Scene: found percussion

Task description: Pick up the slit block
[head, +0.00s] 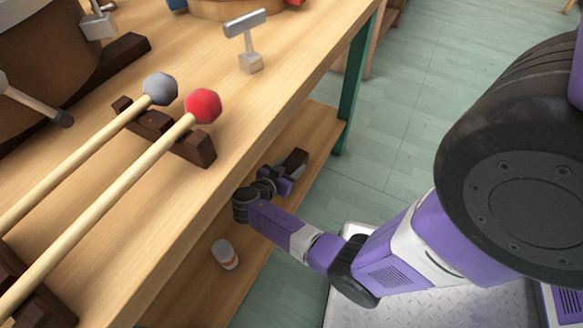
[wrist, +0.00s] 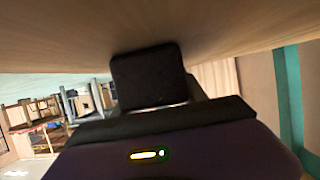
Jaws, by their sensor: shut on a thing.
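The slit block (head: 297,160) is a small dark brown block at the lower shelf, below the bench top, in the head view. My gripper (head: 288,174) reaches in under the bench top from the right and is shut on this block. In the wrist view, a dark squarish end of the block (wrist: 148,79) stands up in front of my gripper (wrist: 158,112), close to a wooden surface. The jaws largely hide the rest of the block. I cannot tell whether the block touches the shelf.
The wooden bench top (head: 222,130) lies above the arm, with its front edge close by. It bears a grey mallet (head: 160,88) and a red mallet (head: 203,105) on dark rests. A small pale cylinder (head: 225,254) is on the lower shelf (head: 190,290). A green leg (head: 352,90) stands beyond.

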